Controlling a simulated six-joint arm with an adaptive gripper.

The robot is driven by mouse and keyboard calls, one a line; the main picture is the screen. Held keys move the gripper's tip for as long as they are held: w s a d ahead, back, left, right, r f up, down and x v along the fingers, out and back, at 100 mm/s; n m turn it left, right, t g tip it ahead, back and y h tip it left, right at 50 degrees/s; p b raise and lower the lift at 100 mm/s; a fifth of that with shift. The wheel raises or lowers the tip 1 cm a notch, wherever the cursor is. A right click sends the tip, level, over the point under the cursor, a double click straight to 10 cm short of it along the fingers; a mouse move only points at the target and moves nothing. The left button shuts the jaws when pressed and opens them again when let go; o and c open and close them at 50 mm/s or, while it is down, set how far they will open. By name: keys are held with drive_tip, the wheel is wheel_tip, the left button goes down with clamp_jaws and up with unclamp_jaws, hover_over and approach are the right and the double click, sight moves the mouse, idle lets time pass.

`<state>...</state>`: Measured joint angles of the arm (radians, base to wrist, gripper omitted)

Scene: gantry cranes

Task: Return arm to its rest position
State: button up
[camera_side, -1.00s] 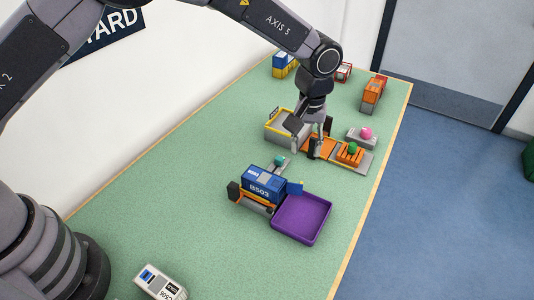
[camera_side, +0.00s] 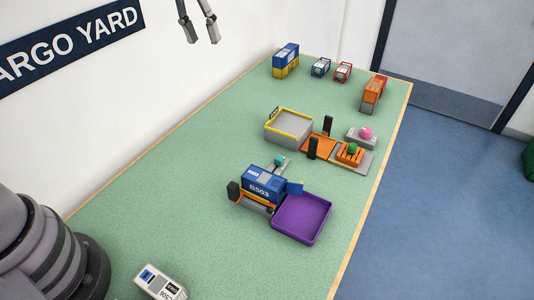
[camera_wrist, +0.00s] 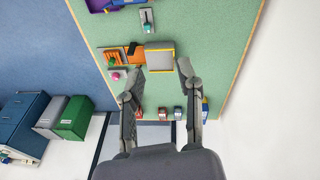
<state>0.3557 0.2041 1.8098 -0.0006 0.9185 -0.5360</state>
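My gripper (camera_side: 201,38) shows at the top edge of the side view, raised high above the table and apart from everything on it. Only its two fingers show there; the rest of the arm above is out of frame. In the wrist view my gripper (camera_wrist: 155,84) points down with its fingers spread wide and nothing between them. The green table (camera_side: 150,190) lies well below it.
A blue B503 container (camera_side: 262,186) sits beside a purple tray (camera_side: 301,217). A grey yellow-rimmed bin (camera_side: 289,128) stands next to an orange plate (camera_side: 319,147). Several small containers, including an orange stack (camera_side: 373,94), stand at the far end. Space around my gripper is clear.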

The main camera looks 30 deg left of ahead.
drive_tip(key=s+a+r+t, duration=0.2)
drive_tip(key=s+a+r, duration=0.3)
drive_tip(key=s+a, duration=0.6)
drive_tip(key=s+a+f+m+t, duration=0.1)
drive_tip(key=s+a+f+m, duration=0.1)
drive_tip(key=s, duration=1)
drive_tip(key=shift+s+a+y, duration=0.15)
drive_tip(key=shift+a+y, duration=0.25)
drive_tip(key=shift+a, duration=0.25)
